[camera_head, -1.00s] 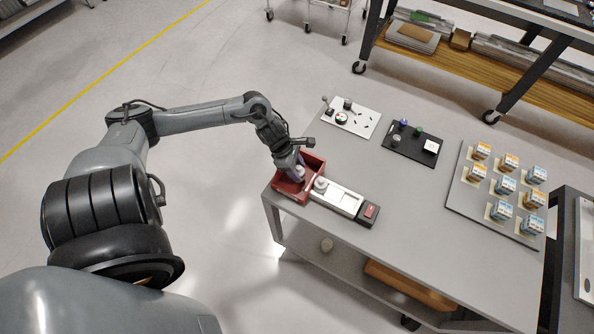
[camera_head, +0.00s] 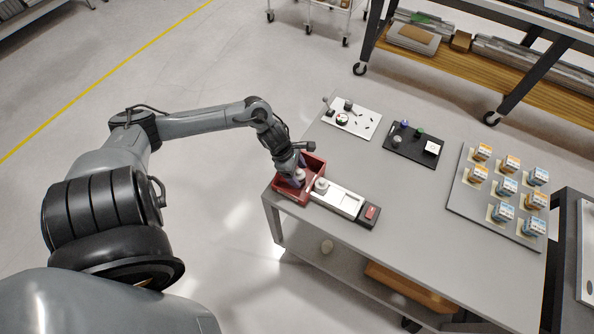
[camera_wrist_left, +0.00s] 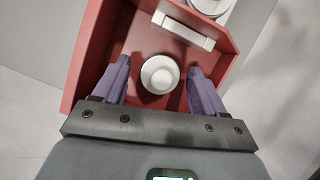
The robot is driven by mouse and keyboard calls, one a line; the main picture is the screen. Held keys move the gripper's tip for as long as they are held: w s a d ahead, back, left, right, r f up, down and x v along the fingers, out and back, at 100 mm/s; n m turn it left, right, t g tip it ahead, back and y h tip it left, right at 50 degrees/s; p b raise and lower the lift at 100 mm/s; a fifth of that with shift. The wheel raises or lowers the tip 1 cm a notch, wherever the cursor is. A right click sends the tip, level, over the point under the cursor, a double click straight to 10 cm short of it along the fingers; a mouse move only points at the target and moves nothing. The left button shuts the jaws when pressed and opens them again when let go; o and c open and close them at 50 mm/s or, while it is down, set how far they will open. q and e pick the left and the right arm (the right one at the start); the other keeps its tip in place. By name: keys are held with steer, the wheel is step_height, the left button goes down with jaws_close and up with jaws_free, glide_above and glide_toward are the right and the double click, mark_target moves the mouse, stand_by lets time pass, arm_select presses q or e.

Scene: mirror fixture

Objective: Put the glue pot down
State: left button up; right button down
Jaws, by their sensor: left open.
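The glue pot, which I take to be the small white round pot (camera_wrist_left: 160,74), sits inside the red bin (camera_wrist_left: 85,62) at the near left corner of the table. My left gripper (camera_wrist_left: 162,84) reaches down into the bin. Its two purple fingers are open, one on each side of the pot, with a gap on both sides. In the head view the red bin (camera_head: 316,163) is partly covered by my left gripper (camera_head: 299,177), and the pot shows only a little. My right gripper is not in view.
A white tray (camera_head: 345,199) with another round white piece (camera_head: 321,185) and a red-topped block (camera_head: 371,212) adjoins the bin. A white board (camera_head: 365,121), a dark board (camera_head: 394,148) and a panel of coloured boxes (camera_head: 466,205) lie farther off. The table's middle is clear.

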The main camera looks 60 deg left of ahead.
arm_select(q)
steer(key=shift+r, duration=0.1)
steer(key=shift+r, duration=0.15)
steer(key=p+v, duration=0.4)
steer(key=v, duration=0.7)
steer(key=d+f+n+t+y, duration=0.35)
steer(key=d+n, duration=0.95)
steer(key=n, duration=0.8)
steer(key=s+d+r+n+g, duration=0.1)
steer(key=s+d+r+n, duration=0.1)
steer(key=d+n, duration=0.4)
steer(key=s+d+r+n+g, duration=0.2)
steer(key=s+d+n, duration=0.2)
steer(key=n, duration=1.1)
steer(key=shift+s+d+h, duration=0.35)
steer(key=shift+s+d, duration=0.05)
steer(key=shift+d, duration=0.65)
steer(key=shift+r, duration=0.15)
